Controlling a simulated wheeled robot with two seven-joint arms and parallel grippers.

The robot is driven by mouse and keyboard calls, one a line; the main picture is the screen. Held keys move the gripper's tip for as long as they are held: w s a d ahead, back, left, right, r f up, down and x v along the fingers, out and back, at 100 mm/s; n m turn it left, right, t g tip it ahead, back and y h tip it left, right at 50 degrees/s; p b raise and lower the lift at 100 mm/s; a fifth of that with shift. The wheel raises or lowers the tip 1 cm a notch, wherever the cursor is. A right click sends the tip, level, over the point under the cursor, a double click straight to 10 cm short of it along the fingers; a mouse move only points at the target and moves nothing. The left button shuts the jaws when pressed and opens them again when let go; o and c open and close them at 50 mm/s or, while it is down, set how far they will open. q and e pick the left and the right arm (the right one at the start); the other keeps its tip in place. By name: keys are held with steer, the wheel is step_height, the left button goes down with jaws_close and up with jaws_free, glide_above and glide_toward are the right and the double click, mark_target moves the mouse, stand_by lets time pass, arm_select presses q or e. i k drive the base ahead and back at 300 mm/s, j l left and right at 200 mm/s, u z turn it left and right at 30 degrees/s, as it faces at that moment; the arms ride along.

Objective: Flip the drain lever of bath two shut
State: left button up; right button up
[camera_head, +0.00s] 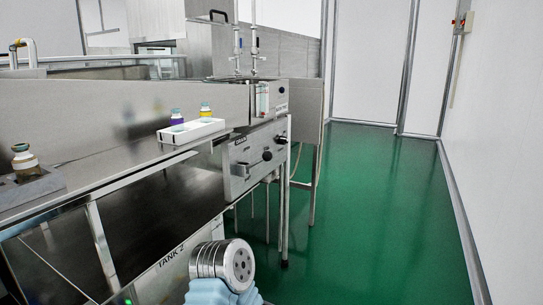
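A steel control panel (256,158) hangs under the far end of the steel bench. It carries small dark lettering, too small to read surely, and black knobs or levers. One black knob (267,155) sits on the panel's front and another dark handle (281,138) sits at its upper right. I cannot tell which of them is the drain lever of bath two, or how it is set. A "TANK 2" label (172,257) shows on the low front of the near bench. Neither of my grippers shows in this view.
A white tray (190,131) with small coloured-cap bottles stands on the bench ledge. Another bottle (24,158) stands in a grey holder at far left. Steel taps (254,45) rise behind the panel. The green floor (375,220) is clear to the right, up to the white wall.

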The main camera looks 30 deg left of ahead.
mark_target(267, 156)
steer(key=i+l, duration=0.55)
steer(key=i, duration=0.15)
steer(key=i+l+u, duration=0.1)
steer(key=u, duration=1.15)
